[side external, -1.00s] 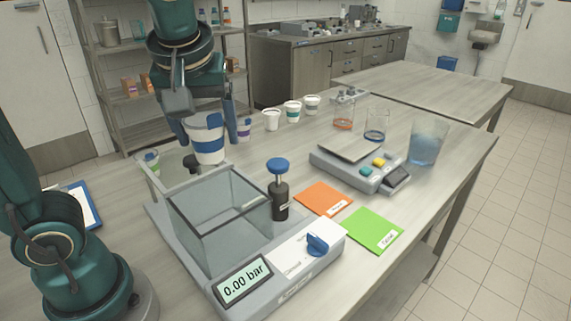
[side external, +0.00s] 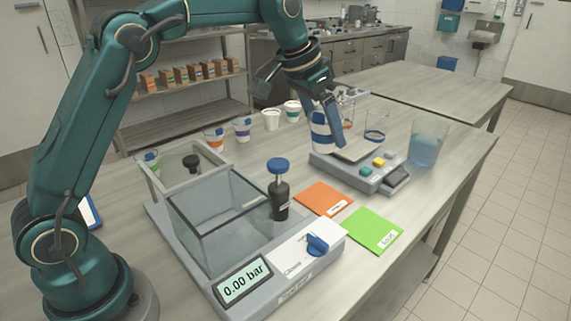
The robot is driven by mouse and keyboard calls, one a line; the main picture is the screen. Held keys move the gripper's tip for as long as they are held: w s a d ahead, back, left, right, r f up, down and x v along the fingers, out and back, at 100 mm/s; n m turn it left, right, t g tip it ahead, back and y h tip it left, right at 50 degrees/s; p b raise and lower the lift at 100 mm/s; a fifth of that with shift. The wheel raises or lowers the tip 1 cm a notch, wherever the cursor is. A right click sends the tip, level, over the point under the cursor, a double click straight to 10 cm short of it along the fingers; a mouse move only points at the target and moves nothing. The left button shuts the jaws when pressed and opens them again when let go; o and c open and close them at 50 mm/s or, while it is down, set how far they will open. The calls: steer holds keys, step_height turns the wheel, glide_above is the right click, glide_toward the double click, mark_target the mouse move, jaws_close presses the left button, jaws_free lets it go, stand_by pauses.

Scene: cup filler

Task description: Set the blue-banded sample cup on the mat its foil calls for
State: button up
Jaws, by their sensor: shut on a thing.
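The blue-banded sample cup (side external: 321,141) is white with a blue band and hangs upright, or nearly so, in my gripper (side external: 323,114). My gripper is shut on its upper part, by the left edge of the scale (side external: 360,172). I cannot tell whether the cup is over the plate or beside it. The cup's foil top is hidden by the fingers and no marking on it can be read. The orange mat (side external: 322,198) and the green mat (side external: 372,230) lie empty in front, each with a small unreadable label.
Several other cups (side external: 242,129) stand in a row at the back left. The glass chamber (side external: 215,220) with its 0.00 bar display and a black bottle with blue cap (side external: 279,190) stand left of the mats. Beakers (side external: 376,126) and a blue tumbler (side external: 427,143) stand behind and right.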

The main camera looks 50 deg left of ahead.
mark_target(323, 140)
steer(key=f, duration=0.1)
steer(key=w+a+f, duration=0.1)
steer(key=f, duration=0.2)
steer(key=shift+w+a, duration=0.15)
steer(key=shift+w, duration=0.15)
steer(key=shift+f, duration=0.45)
steer(key=w+d+f, duration=0.1)
steer(key=d+f, duration=0.1)
steer(key=d, duration=0.1)
steer(key=w+d+f, duration=0.1)
steer(key=d+f, duration=0.1)
steer(key=d, duration=0.2)
steer(key=w+d+f, duration=0.1)
steer(key=d+f, duration=0.2)
steer(key=d, duration=0.1)
steer(key=shift+f, duration=1.95)
steer(key=shift+s+f, duration=0.1)
steer(key=shift+f, duration=0.05)
steer(key=o, duration=1.3)
